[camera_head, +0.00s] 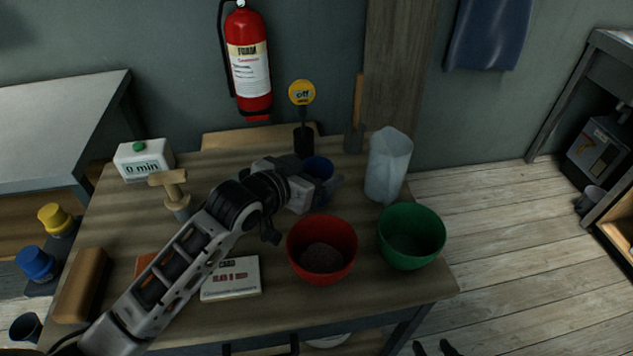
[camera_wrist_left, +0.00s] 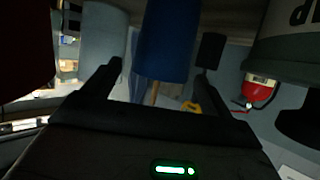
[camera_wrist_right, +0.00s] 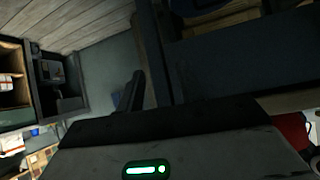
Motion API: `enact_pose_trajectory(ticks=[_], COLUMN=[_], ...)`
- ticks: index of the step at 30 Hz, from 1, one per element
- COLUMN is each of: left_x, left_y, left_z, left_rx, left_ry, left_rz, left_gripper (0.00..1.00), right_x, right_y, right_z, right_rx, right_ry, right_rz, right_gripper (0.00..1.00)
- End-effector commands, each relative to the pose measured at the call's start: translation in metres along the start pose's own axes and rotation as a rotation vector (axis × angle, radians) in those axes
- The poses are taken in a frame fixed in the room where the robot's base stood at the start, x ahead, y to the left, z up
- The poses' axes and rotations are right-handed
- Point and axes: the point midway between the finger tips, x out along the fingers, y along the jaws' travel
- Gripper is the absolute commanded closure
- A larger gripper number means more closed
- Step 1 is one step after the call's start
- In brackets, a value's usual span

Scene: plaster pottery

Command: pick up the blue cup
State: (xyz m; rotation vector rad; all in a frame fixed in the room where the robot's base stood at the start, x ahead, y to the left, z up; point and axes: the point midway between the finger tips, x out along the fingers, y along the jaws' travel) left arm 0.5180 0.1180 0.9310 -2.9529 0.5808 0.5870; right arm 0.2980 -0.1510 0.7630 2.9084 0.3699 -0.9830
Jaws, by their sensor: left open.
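The blue cup (camera_head: 318,167) stands on the wooden table near its back middle, partly hidden behind my left gripper. My left gripper (camera_head: 328,186) is open beside the cup, on its near side. In the left wrist view the blue cup (camera_wrist_left: 170,40) appears upside down, ahead of and between the two spread fingers. I cannot tell whether a finger touches it. My right gripper (camera_head: 434,348) shows only its dark, separated fingertips at the bottom edge of the head view, low in front of the table and away from the cup.
A red bowl (camera_head: 322,250) and a green bowl (camera_head: 411,236) stand in front and to the right. A translucent pitcher (camera_head: 388,165) is close to the cup's right.

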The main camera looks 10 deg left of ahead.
Motion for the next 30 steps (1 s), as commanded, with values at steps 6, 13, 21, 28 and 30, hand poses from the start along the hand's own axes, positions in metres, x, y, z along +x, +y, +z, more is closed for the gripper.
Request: enact_pose_trajectory(ticks=[6,13,21,28,30], left_x=[0.021,0.021,0.021,0.021,0.019], left_y=[0.000,0.000,0.000,0.000,0.000], left_z=[0.000,0.000,0.000,-0.002,-0.004], left_rx=[0.001,0.001,0.001,0.001,0.001], left_ry=[0.001,0.000,0.001,0.001,0.002], left_rz=[0.001,0.001,0.001,0.001,0.001], left_gripper=[0.15,0.21,0.65,0.65,0.65], right_x=[0.002,0.002,0.001,0.000,0.000], right_y=[0.001,0.001,0.001,0.001,0.001], right_z=[0.001,0.001,0.001,0.001,0.001], right_rx=[0.000,0.002,0.003,0.004,0.004], right_ry=[-0.003,-0.003,-0.003,-0.003,-0.003], right_rz=[0.002,0.002,0.003,0.003,0.003], right_gripper=[0.64,0.64,0.64,0.64,0.64])
